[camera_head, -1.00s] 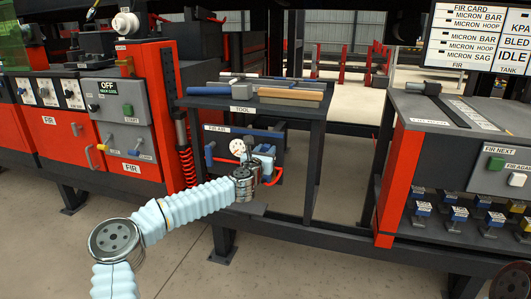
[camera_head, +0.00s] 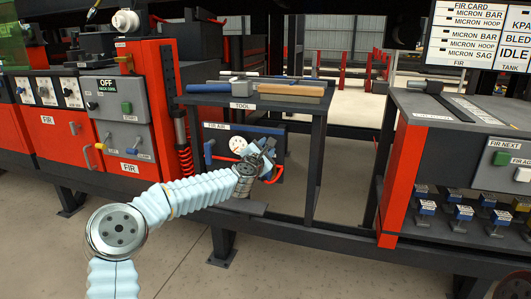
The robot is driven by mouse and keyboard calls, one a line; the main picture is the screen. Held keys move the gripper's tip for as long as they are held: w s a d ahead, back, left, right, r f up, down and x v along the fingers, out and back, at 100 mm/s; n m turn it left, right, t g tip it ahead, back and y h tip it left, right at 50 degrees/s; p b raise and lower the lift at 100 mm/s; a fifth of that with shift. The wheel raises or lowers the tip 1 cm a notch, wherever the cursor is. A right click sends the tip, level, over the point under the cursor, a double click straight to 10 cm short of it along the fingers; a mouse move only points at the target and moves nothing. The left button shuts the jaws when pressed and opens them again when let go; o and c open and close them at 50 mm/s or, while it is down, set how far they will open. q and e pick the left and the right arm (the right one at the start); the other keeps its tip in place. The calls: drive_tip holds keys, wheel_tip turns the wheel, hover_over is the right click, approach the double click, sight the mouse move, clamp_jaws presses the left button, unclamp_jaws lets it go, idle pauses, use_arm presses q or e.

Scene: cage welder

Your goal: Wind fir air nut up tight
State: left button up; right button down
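The panel labelled FIR AIR (camera_head: 217,126) is on the lower shelf area under the tool table, with a round white gauge (camera_head: 235,144) and blue and red fittings on it. My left gripper (camera_head: 268,148) is in front of this panel, just right of the gauge, at the end of my pale blue sleeved arm. It looks tilted and overlaps the fittings. The fir air nut cannot be made out; the gripper and wrist cover that part of the panel. Whether the fingers are open or closed is too small to tell. My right gripper is not in view.
The tool table (camera_head: 312,106) above the panel carries several hand tools. The red FIR cabinet (camera_head: 130,172) stands to the left. A red coiled hose (camera_head: 186,162) hangs beside the panel. Open floor lies in front.

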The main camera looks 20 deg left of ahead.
use_arm(q)
drive_tip(key=m+b, duration=0.1)
drive_tip(key=m, duration=0.4)
drive_tip(key=shift+m, duration=0.3)
idle(0.5)
drive_tip(key=o, duration=1)
drive_tip(key=s+b, duration=0.2)
drive_tip(key=s, duration=1.1)
drive_tip(key=shift+s+a+b, duration=0.25)
drive_tip(key=shift+s+b, duration=0.1)
drive_tip(key=shift+s, duration=0.05)
